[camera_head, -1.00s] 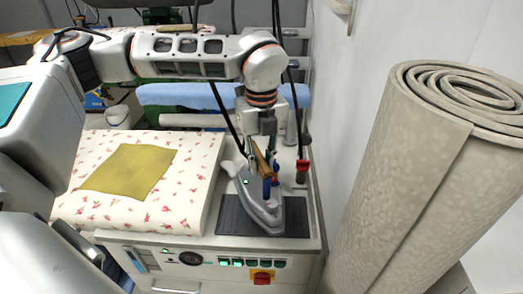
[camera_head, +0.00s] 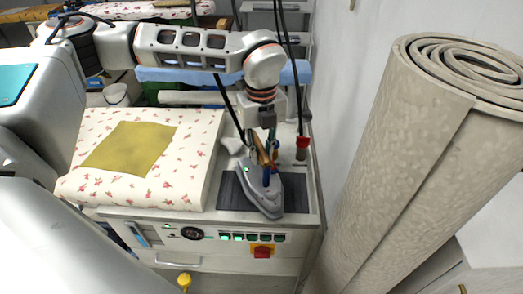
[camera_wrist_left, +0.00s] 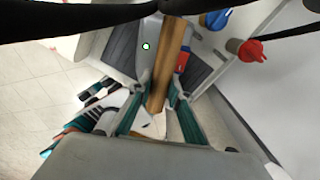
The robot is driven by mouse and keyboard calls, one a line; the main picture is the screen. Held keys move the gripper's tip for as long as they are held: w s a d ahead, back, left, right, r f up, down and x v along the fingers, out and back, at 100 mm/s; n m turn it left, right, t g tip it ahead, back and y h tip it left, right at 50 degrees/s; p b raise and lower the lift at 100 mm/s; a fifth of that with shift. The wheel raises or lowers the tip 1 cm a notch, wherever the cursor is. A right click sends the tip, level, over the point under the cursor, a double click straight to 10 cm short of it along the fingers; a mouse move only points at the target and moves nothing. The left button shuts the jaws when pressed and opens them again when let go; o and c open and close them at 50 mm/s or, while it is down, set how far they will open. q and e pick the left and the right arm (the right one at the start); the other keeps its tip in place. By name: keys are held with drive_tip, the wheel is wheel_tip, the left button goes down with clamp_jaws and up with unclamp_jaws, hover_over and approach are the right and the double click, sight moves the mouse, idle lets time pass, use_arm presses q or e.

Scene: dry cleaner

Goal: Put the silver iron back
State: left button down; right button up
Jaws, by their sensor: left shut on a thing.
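The silver iron (camera_head: 262,197) is at the right end of the ironing station, over the dark ribbed rest pad (camera_head: 295,192). Its tip points to the front right in the head view. My left gripper (camera_head: 265,158) comes down from above and is shut on the iron's wooden handle, which also shows between the fingers in the left wrist view (camera_wrist_left: 167,70). I cannot tell whether the soleplate touches the pad. My right gripper is not in view.
A floral padded board (camera_head: 90,190) with a mustard cloth (camera_head: 130,148) lies left of the iron. A red-capped fitting (camera_head: 303,143) stands behind the pad. A large rolled carpet (camera_head: 400,170) and a wall are close on the right.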

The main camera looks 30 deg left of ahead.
use_arm(q)
drive_tip(key=c, duration=2.2)
unclamp_jaws()
drive_tip(key=o, duration=0.3)
drive_tip(key=shift+s, duration=0.1)
drive_tip(key=shift+r, duration=0.3)
wheel_tip(320, 180, up, 12)
drive_tip(key=shift+f, duration=0.2)
